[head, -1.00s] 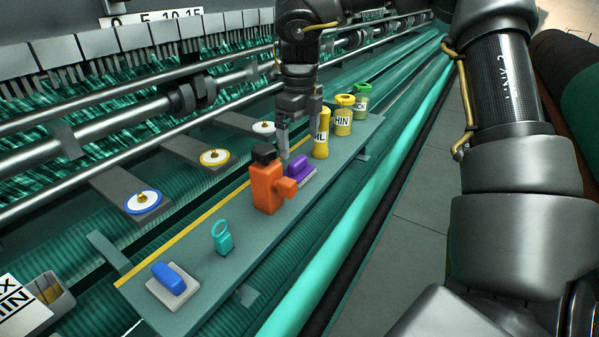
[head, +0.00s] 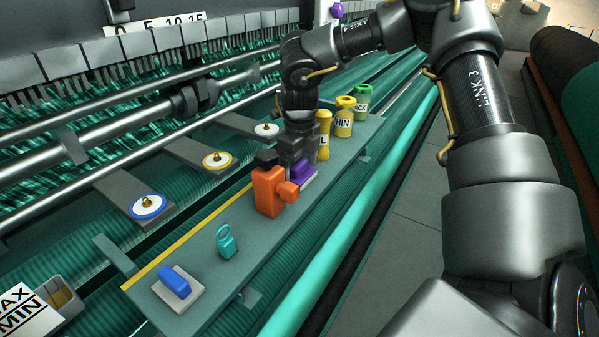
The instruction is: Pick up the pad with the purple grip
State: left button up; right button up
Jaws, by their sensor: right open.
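The pad with the purple grip (head: 303,173) lies on the narrow green shelf (head: 205,245), just behind and right of an orange bottle-like object. Its grey base shows only in part. My right gripper (head: 297,163) points down right at the purple grip, with its open jaws low over the pad. The fingertips are partly hidden by the orange object and the grip, so I cannot tell whether they touch the pad. My left gripper is not in view.
The orange object (head: 268,192) with a black cap stands close in front of the gripper. Yellow containers (head: 344,118) and a green-topped one (head: 361,100) stand behind. A teal ringed item (head: 226,242) and a blue-gripped pad (head: 174,282) are nearer, with bare shelf between.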

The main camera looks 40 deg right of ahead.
aim_at(299, 163)
jog(key=shift+c, duration=0.3)
jog(key=c, duration=1)
jog(key=shift+o, duration=0.2)
jog(key=shift+w+r, duration=0.1)
jog(key=shift+r, duration=0.3)
notch_tip(299, 163, up, 9)
jog(key=shift+a+f+b, duration=0.1)
jog(key=shift+f+b, duration=0.05)
jog(key=shift+b, duration=0.55)
jog(key=shift+r, duration=0.25)
